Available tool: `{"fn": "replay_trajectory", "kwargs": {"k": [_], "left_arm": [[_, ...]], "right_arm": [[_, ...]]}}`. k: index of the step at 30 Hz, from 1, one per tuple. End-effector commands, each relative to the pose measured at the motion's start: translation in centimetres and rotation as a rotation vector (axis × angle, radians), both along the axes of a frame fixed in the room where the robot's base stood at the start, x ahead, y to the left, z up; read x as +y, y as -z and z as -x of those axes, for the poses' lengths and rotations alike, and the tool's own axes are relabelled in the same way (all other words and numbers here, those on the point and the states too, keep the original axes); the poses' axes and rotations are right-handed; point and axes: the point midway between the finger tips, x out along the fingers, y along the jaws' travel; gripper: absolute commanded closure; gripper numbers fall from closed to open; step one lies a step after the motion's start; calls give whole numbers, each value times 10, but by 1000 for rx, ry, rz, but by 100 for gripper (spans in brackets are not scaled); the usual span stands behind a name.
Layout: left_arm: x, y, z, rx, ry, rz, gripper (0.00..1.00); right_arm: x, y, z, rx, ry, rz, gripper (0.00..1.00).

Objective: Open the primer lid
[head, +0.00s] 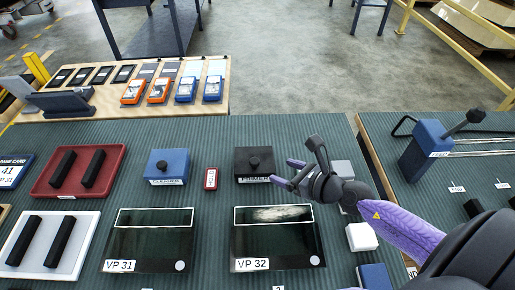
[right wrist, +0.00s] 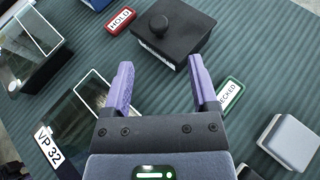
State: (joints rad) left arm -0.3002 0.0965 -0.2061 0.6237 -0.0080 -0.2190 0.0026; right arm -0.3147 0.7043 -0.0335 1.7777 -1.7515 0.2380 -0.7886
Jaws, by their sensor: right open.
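The primer box (head: 244,170) is a dark grey box with a black knob (head: 254,162) on its lid, on the ribbed green mat. Its front label is partly legible, and the lid looks closed. In the right wrist view the box (right wrist: 185,42) and its knob (right wrist: 160,24) lie beyond the fingertips. My right gripper (head: 287,173) is open and empty at the box's right side, its purple fingers pointing toward it. In the right wrist view the gripper (right wrist: 161,63) has a wide gap with nothing between the fingers. My left gripper is not visible.
Left of the primer are a red HOLD tag (head: 211,179) and a blue lidded box (head: 167,165). Glass panels VP 31 (head: 150,240) and VP 32 (head: 275,243) lie in front. A green-edged CHECKED tag (right wrist: 229,95) and a pale block (right wrist: 290,143) are close to the gripper.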

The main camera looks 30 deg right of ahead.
Motion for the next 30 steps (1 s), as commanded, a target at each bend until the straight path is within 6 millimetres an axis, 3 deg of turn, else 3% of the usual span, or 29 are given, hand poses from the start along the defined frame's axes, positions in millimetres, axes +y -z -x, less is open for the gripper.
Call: {"fn": "replay_trajectory", "kwargs": {"k": [13,25,30], "left_arm": [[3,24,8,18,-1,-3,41],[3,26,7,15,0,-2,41],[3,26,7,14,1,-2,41]], "right_arm": [[25,35,-73,0,2,-2,25],[29,37,-84,1,0,0,25],[29,37,-83,1,0,0,61]]}}
